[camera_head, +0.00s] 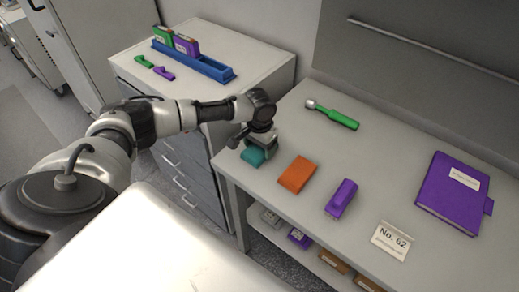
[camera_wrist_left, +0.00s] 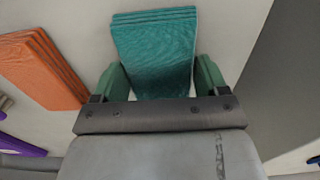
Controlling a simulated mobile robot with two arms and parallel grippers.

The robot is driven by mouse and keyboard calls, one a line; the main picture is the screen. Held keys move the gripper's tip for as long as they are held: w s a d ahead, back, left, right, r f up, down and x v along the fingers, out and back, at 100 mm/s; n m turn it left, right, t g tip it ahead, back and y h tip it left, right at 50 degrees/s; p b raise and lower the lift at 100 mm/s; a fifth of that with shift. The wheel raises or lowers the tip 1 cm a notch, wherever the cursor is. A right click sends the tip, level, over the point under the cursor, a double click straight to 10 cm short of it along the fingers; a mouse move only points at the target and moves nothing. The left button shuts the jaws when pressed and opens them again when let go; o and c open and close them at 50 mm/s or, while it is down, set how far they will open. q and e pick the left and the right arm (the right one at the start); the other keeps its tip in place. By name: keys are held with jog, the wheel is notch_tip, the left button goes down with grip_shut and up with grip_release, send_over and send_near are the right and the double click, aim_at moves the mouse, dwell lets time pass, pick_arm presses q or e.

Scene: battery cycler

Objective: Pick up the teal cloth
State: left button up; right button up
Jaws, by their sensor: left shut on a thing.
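The teal cloth (camera_head: 254,155) is a folded stack at the left end of the light grey bench top. In the left wrist view the teal cloth (camera_wrist_left: 156,55) lies between the two green fingers of my left gripper (camera_wrist_left: 158,82). My left gripper (camera_head: 258,146) is shut on the cloth from above, at the level of the bench top. I cannot tell whether the cloth is lifted off the surface. My right gripper is in neither view.
A folded orange cloth (camera_head: 297,174) lies just right of the teal one. Further right are a purple object (camera_head: 341,198), a sign (camera_head: 391,241) and a purple binder (camera_head: 453,193). A green-handled tool (camera_head: 333,115) lies behind. A drawer cabinet (camera_head: 270,62) holds a blue rack (camera_head: 212,68).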

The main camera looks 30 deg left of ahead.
pick_arm(q)
jog(key=shift+r, duration=0.15)
jog(key=shift+r, duration=0.3)
jog(key=r, duration=0.1)
jog(key=d+r+b, duration=0.1)
jog(key=r, duration=0.1)
jog(key=shift+w+r, duration=0.2)
jog(key=shift+r, duration=0.05)
jog(key=w+d+r+b, duration=0.1)
jog(key=d+r, duration=0.1)
jog(key=d, duration=0.1)
jog(key=w+d+r+b, duration=0.1)
jog(key=d+r, duration=0.1)
jog(key=d, duration=0.1)
jog(key=w+d+r+b, duration=0.1)
jog(key=d+r, duration=0.1)
jog(key=d, duration=0.2)
jog(key=shift+w+r, duration=0.2)
jog(key=shift+r, duration=0.15)
